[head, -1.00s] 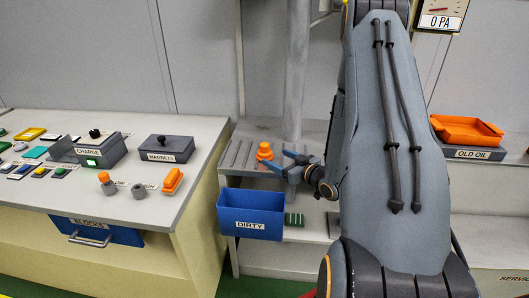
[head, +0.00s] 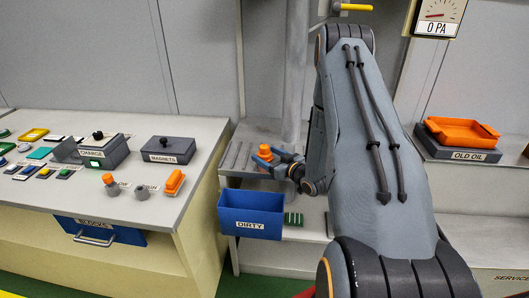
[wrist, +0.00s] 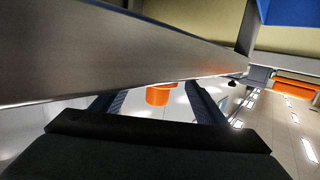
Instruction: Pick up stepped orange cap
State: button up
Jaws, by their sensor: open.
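The stepped orange cap (head: 264,152) stands upright on the grey rack shelf behind the blue bin. My gripper (head: 269,160) is open, with its blue fingers reaching left to the cap. The fingers partly cover the cap's lower part in the head view. In the wrist view the cap (wrist: 158,95) shows between the two open fingers, with room on both sides. Its upper part in that view is cut off by a large grey surface. I cannot tell whether a finger touches it.
The blue DIRTY bin (head: 250,214) is just in front of the shelf. A grey MAGNETS box (head: 168,150) and another orange-topped part (head: 107,179) stand on the left table. An orange tray (head: 462,131) sits on the OLD OIL box (head: 458,154) at right.

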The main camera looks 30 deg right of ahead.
jog(key=shift+c, duration=0.5)
jog(key=c, duration=1.3)
